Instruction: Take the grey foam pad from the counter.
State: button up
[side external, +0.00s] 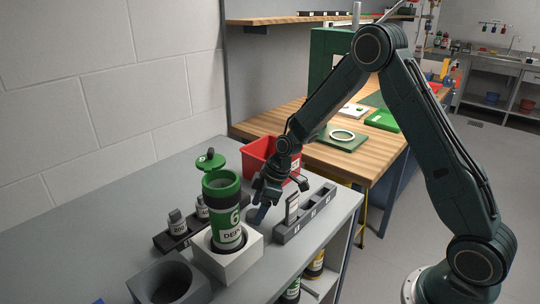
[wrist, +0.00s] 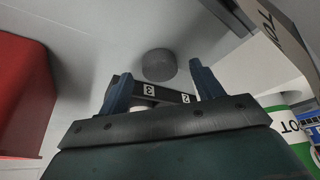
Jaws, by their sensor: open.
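The grey foam pad (wrist: 159,65) looks like a short dark grey round disc on the light grey counter (wrist: 105,45) in the wrist view. It lies ahead of my gripper (wrist: 161,72), between the lines of the two blue fingers and apart from both. My gripper is open, with nothing held between the fingers. In the side view my gripper (side external: 279,200) hangs low over the counter, between the green canister and the small rack. I cannot make out the pad in the side view.
A rack (wrist: 170,97) with number labels lies close by the fingers; the side view shows a slotted rack (side external: 318,213). A red bin (side external: 257,151) stands behind my gripper. A green canister (side external: 229,236) stands in a white block (side external: 246,258). A dark grey holder (side external: 150,285) is at the front.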

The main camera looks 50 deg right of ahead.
jog(key=shift+w+a+f, duration=0.2)
jog(key=shift+f, duration=0.4)
jog(key=c, duration=1.1)
